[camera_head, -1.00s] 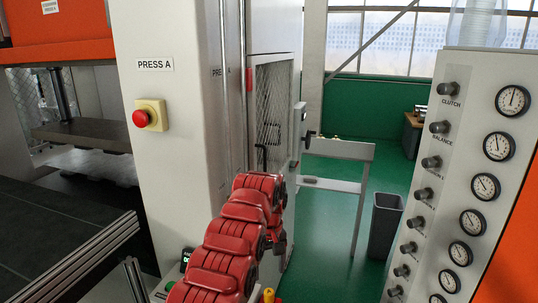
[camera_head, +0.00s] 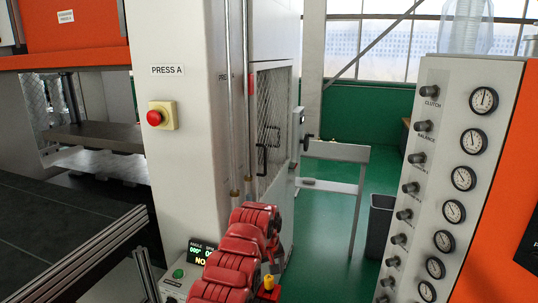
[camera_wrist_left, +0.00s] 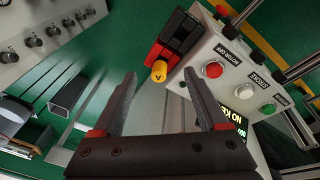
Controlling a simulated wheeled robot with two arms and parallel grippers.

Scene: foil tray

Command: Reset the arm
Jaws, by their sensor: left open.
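My left gripper shows in the left wrist view (camera_wrist_left: 160,76) with its two dark fingers spread apart and nothing between them. Beyond the fingertips stands a yellow knob (camera_wrist_left: 159,71) on a red and black block (camera_wrist_left: 178,42), at the edge of a control box (camera_wrist_left: 232,70). In the head view, my red segmented left arm rises from the bottom centre, in front of the press column (camera_head: 185,120); I cannot make out its fingertips there. The yellow knob (camera_head: 269,282) also shows beside the arm, low in the picture. My right gripper is not in view.
A red stop button (camera_head: 155,118) is on the column. A gauge panel (camera_head: 425,180) stands at right, with a grey bin (camera_head: 379,232) behind it. A grey rail frame (camera_head: 335,152) stands beyond the column. Green floor between them is clear.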

